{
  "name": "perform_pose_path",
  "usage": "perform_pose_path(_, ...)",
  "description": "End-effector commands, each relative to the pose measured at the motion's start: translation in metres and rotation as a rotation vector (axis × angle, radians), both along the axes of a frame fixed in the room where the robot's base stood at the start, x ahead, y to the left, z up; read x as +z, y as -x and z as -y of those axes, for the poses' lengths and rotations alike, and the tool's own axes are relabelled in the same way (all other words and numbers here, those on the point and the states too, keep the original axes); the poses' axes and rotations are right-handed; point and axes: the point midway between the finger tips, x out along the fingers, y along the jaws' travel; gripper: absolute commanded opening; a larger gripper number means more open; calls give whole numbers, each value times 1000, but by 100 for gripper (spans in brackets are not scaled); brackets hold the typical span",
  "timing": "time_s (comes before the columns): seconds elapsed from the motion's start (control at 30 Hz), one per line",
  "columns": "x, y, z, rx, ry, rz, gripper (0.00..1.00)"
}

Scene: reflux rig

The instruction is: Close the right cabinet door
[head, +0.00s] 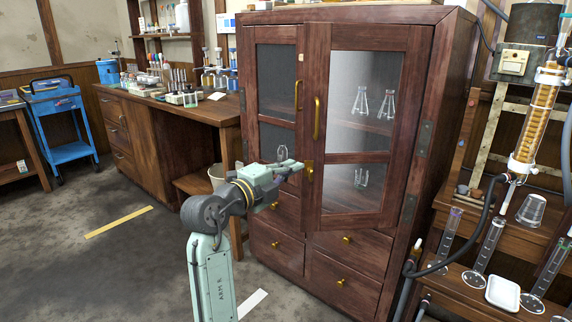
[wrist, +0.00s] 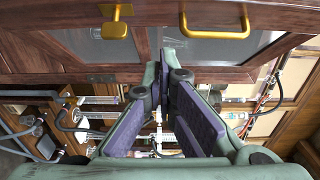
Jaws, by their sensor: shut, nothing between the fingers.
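The wooden cabinet (head: 394,252) stands at the centre of the head view. Its right door (head: 368,30) has a glass pane, a tall brass handle (head: 317,118) and hinges on its right side. This door stands slightly ajar, its left edge forward of the left door (head: 250,90). My gripper (head: 298,166) is shut and empty at the door's lower left edge, by the brass latch (head: 309,171). In the wrist view my gripper (wrist: 166,58) has its fingertips close to the door frame (wrist: 95,76); I cannot tell whether they touch. The handle (wrist: 214,34) shows there too.
Glass flasks (head: 360,100) stand inside the cabinet. Drawers with brass knobs (head: 347,239) lie below the doors. A bench with glassware (head: 502,228) is close at right. A wooden desk (head: 160,150) and blue cart (head: 65,150) are at left, with open floor (head: 110,265) in front.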

Motion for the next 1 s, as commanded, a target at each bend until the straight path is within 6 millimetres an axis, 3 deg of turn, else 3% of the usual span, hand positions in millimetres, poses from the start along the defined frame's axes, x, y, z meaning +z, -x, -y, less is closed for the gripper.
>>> perform_pose_path(0.3, 4, -55, 43, -1, 0, -1, 0)
perform_pose_path(0.5, 3, -84, 38, 3, 2, -2, 0)
perform_pose_path(0.7, 1, -95, 36, 3, 2, 0, 0)
perform_pose_path(1.0, 0, -95, 35, 4, 2, 1, 0)
